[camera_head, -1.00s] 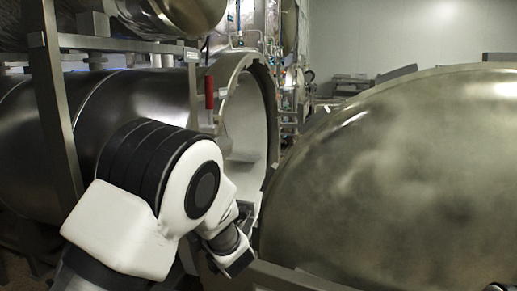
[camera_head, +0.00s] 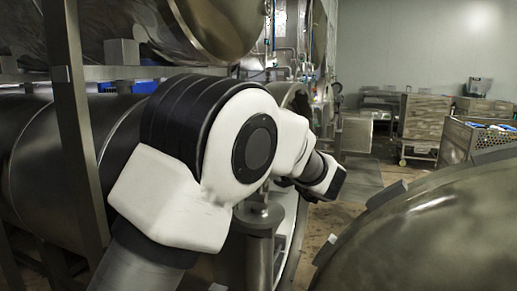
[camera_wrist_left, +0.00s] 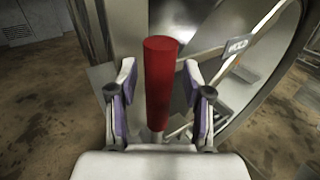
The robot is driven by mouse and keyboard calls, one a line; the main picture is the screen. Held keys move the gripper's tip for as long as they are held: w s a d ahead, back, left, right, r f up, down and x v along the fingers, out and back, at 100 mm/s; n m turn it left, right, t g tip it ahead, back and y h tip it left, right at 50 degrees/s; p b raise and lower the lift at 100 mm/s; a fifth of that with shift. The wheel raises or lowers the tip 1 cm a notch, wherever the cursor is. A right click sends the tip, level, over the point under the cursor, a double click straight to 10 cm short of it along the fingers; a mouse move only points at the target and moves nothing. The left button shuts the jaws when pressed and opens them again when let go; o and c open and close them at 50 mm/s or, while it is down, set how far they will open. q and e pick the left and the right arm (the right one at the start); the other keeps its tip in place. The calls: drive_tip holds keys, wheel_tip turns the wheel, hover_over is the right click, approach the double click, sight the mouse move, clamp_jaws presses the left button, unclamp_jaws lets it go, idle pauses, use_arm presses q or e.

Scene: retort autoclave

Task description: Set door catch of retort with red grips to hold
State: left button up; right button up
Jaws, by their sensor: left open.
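The red grip (camera_wrist_left: 160,85) of the catch stands upright in the left wrist view, between the two fingers of my left gripper (camera_wrist_left: 158,92). The gripper is open, with a finger on either side of the grip; I cannot tell whether either touches it. In the head view my left arm hides the red grip and part of the retort (camera_head: 60,160). My right gripper is in neither view.
The large domed steel door (camera_head: 440,235) stands open at the right. A steel frame post (camera_head: 75,120) stands at the left. Trolleys and a perforated crate (camera_head: 465,140) are at the back right. Some floor between them is clear.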

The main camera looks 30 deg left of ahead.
use_arm(q)
drive_tip(key=shift+s+d+r, duration=0.3)
drive_tip(key=shift+s+d, duration=0.05)
drive_tip(key=shift+d, duration=0.15)
drive_tip(key=shift+c, duration=0.8)
drive_tip(key=shift+d, duration=0.25)
clamp_jaws()
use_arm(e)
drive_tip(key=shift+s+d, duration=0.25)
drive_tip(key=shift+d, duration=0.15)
